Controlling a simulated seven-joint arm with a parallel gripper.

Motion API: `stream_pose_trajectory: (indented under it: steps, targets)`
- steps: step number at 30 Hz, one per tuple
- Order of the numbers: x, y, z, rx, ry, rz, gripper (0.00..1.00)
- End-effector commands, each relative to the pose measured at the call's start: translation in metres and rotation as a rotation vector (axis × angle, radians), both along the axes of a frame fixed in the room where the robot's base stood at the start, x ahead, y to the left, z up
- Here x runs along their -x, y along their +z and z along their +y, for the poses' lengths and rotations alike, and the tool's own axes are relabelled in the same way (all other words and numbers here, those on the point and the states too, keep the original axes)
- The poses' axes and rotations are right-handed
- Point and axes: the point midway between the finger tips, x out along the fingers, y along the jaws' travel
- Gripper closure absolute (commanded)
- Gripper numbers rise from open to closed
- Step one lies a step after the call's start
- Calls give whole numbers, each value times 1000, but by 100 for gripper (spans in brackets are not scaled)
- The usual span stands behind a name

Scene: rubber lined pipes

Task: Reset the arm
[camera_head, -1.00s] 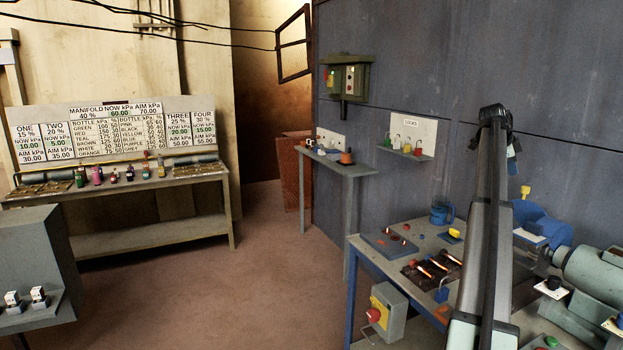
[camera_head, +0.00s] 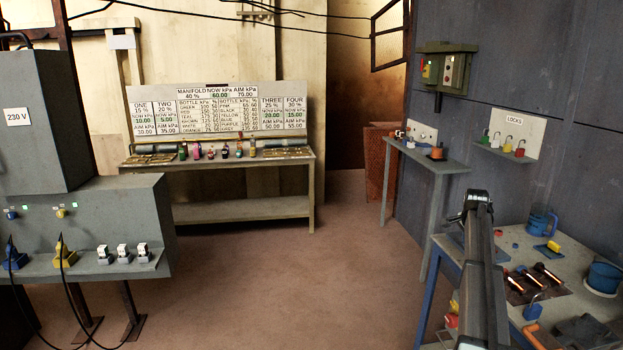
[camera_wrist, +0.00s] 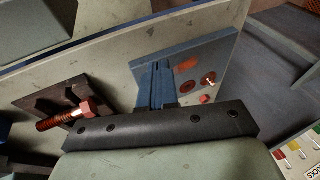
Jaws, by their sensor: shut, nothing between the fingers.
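My arm (camera_head: 482,270) rises in front of the blue-legged workbench (camera_head: 558,245) at the right of the head view. Its upper end is dark, and I cannot make out the fingertips there. In the wrist view my gripper (camera_wrist: 156,85) shows as two narrow fingers close together beyond a dark bolted bar. It is shut and empty. The fingers overlap a blue-grey plate (camera_wrist: 218,62) carrying small red parts. I cannot tell how far above the plate they are.
A dark mat (camera_wrist: 58,112) with a reddish bolt (camera_wrist: 65,118) lies beside the plate. A blue mug (camera_head: 540,224) and a blue pot (camera_head: 603,278) stand on the bench. A grey cabinet (camera_head: 95,215) with cables stands left. A bottle table (camera_head: 240,162) is behind. The brown floor between is clear.

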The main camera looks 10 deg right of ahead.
Motion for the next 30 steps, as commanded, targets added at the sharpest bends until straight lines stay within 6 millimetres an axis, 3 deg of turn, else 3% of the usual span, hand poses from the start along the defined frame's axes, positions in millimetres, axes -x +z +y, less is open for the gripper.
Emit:
stream_pose_trajectory:
  steps: [1,6,14,21,30]
  targets:
    - [-3,-25,28,-14,52,12,100]
    - [-5,-102,100,-49,206,62,100]
    - [30,-215,187,-87,400,178,100]
    - [84,-305,258,-120,566,296,100]
    - [172,-398,340,-166,775,438,100]
